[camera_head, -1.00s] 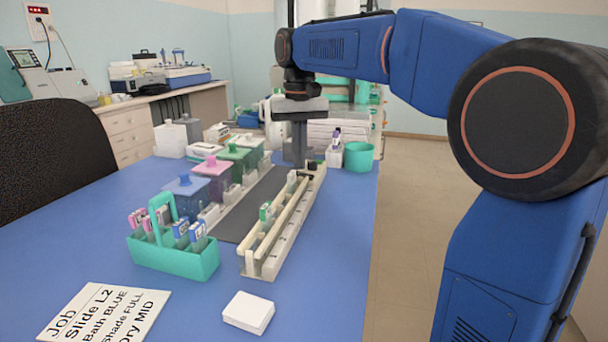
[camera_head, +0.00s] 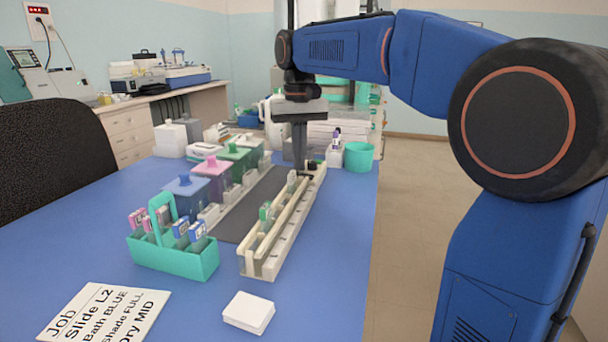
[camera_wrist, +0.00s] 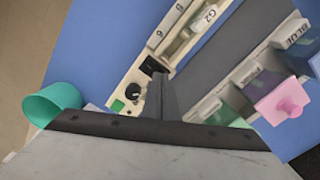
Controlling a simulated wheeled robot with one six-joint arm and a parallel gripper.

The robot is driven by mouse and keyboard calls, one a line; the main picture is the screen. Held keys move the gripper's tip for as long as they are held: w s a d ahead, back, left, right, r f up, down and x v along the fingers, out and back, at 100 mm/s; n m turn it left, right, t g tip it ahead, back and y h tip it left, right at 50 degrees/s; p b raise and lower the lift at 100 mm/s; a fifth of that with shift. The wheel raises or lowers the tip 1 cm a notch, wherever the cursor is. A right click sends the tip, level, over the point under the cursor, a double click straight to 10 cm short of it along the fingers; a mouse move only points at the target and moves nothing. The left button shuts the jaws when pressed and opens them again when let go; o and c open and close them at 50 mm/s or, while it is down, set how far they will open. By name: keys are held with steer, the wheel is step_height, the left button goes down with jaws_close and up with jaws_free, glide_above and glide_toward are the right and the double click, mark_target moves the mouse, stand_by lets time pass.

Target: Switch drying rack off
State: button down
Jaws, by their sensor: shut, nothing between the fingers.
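The drying rack (camera_head: 283,235) is a long cream frame on the blue table, holding a few upright slides. Its far end carries a round black knob (camera_wrist: 133,92), a green patch (camera_wrist: 117,105) and a small black block (camera_wrist: 153,65), seen in the wrist view. My gripper (camera_head: 299,170) points down over this far end, fingers together and empty. In the wrist view the gripper (camera_wrist: 158,80) has its fingertips close by the black block, with the knob just to their left. I cannot tell whether they touch anything.
Lidded staining jars (camera_head: 187,192) line a dark mat (camera_head: 242,222) left of the rack. A teal slide carrier (camera_head: 175,260), a white block (camera_head: 248,312) and a job card (camera_head: 105,315) stand in front. A teal cup (camera_head: 358,157) is right of the rack's far end.

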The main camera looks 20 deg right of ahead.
steer(key=shift+f, duration=0.55)
stand_by(0.4)
step_height(320, 180, up, 7)
stand_by(1.0)
stand_by(0.4)
